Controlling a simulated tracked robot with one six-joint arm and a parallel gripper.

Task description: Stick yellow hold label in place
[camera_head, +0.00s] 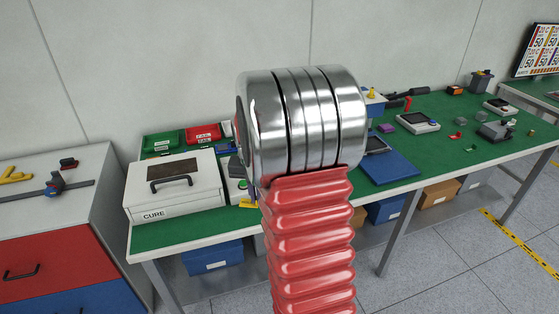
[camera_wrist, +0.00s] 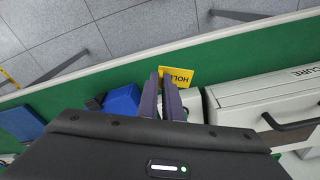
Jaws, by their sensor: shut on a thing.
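In the head view my red and metal arm hides the gripper; only a small yellow piece (camera_head: 247,203) shows at the arm's left edge. Whether the label touches anything below it, I cannot tell.
The white CURE box (camera_head: 173,189) stands left of my arm and also shows at right in the wrist view (camera_wrist: 262,98). A blue object (camera_wrist: 122,101) lies left of the fingers. Green and red bins (camera_head: 203,132) stand behind. A blue mat (camera_head: 390,168) lies right.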

